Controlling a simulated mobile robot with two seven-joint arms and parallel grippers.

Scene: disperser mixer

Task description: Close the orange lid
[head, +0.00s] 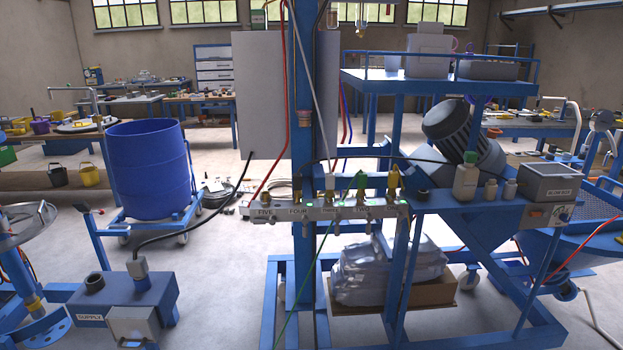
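I cannot make out an orange lid for certain in the head view. Neither of my grippers is in view.
A blue machine frame (304,240) with a row of labelled valves (327,211) stands in the middle. A blue drum (148,170) stands on a wheeled dolly at the left. A blue supply box (122,298) is at the lower left. Bare floor (222,270) lies between them.

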